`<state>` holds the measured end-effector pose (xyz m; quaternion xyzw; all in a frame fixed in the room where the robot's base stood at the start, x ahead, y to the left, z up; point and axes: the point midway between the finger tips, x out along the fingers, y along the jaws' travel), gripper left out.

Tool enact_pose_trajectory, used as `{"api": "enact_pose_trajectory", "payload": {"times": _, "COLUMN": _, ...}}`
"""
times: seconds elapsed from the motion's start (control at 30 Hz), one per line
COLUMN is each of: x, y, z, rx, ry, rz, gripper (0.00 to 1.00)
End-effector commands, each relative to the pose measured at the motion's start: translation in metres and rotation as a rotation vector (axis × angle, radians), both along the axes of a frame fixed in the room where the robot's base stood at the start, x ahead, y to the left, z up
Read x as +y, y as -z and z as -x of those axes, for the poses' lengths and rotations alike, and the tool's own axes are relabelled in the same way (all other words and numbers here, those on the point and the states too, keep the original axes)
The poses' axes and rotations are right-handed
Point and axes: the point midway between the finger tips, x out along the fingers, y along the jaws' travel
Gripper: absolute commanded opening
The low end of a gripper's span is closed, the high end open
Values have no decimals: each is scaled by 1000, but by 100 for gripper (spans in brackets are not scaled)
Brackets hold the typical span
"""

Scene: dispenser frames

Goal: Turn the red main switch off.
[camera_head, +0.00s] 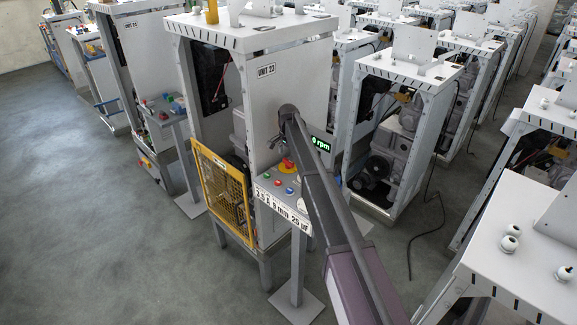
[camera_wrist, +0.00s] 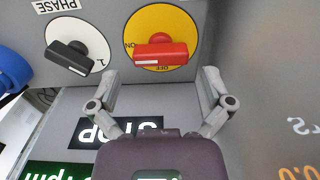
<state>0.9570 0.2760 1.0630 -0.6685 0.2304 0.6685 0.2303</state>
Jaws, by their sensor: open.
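The red main switch (camera_wrist: 163,50) sits on a yellow round plate (camera_wrist: 160,22) in the wrist view. Its handle lies across the picture, with a white mark near its left end, on the ON side. The OFF lettering is upside down below the handle. My gripper (camera_wrist: 162,88) is open and empty, its two fingers spread to either side just below the switch, apart from it. In the head view my gripper (camera_head: 280,146) is just above the switch's yellow plate (camera_head: 287,167) on the panel of Unit 23; the arm hides part of that panel.
A black PHASE knob (camera_wrist: 69,57) on a white disc is left of the switch, with a blue part (camera_wrist: 10,70) farther left. A STOP label (camera_wrist: 115,130) lies below. The head view shows a display (camera_head: 321,144) reading 0 rpm and a yellow guard (camera_head: 222,190).

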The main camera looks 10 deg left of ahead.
Motion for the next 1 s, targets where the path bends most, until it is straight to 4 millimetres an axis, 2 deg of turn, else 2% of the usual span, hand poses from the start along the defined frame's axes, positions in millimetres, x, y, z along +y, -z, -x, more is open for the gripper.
{"api": "enact_pose_trajectory", "payload": {"times": 0.03, "x": 0, "y": 8, "z": 0, "rx": 0, "ry": 0, "rz": 0, "gripper": 100}}
{"api": "enact_pose_trajectory", "payload": {"times": 0.3, "x": 0, "y": 23, "z": 0, "rx": 0, "ry": 0, "rz": 0, "gripper": 100}}
{"api": "enact_pose_trajectory", "payload": {"times": 0.83, "x": 0, "y": 27, "z": 0, "rx": 0, "ry": 0, "rz": 0, "gripper": 100}}
{"api": "enact_pose_trajectory", "payload": {"times": 0.87, "x": 0, "y": 27, "z": 0, "rx": 0, "ry": 0, "rz": 0, "gripper": 94}}
{"api": "enact_pose_trajectory", "payload": {"times": 1.0, "x": 0, "y": 27, "z": 0, "rx": 0, "ry": -1, "rz": 0, "gripper": 52}}
